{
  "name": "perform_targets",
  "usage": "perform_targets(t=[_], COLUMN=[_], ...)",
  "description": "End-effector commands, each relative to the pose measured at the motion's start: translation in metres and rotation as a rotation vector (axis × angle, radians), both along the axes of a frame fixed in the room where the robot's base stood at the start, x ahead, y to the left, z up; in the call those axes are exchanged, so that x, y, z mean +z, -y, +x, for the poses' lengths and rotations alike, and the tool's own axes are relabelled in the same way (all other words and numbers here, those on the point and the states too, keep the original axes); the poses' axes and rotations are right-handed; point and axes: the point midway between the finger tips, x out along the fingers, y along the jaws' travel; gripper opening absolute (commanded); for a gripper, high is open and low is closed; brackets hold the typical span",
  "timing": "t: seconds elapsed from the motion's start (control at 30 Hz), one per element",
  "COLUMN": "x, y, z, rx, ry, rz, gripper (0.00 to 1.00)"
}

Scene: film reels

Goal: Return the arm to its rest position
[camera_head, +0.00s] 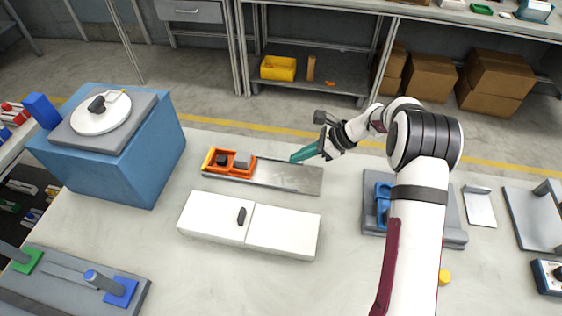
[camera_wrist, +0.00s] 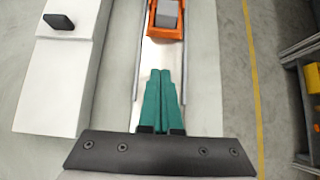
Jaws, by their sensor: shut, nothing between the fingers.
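My gripper (camera_head: 293,159) has teal fingers and hangs above the right part of a flat metal track plate on the table. In the wrist view the two fingers (camera_wrist: 161,80) lie together, shut with nothing between them. The metal plate (camera_head: 285,176) carries an orange carriage (camera_head: 240,173) at its left end, with a grey block and a dark knob on it. The orange carriage also shows ahead of the fingertips in the wrist view (camera_wrist: 153,28), apart from them. My arm reaches in from the right of the head view.
A white box (camera_head: 283,230) with a black handle stands in front of the plate. A blue block (camera_head: 150,165) bears a white disc (camera_head: 101,113) at the left. A grey fixture with a blue part (camera_head: 382,200) is under my arm. A grey base (camera_head: 60,285) with posts lies front left.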

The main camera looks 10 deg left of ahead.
Motion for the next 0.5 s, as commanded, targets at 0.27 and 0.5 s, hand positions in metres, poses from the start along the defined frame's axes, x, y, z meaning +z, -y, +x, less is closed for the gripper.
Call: perform_targets(t=[0.27,0.5], x=[0.017,0.135], y=[0.009,0.048], z=[-0.005,-0.138], rx=[0.023,0.421], ry=[0.016,0.266], rz=[-0.011,-0.228], gripper=[0.00,0.00])
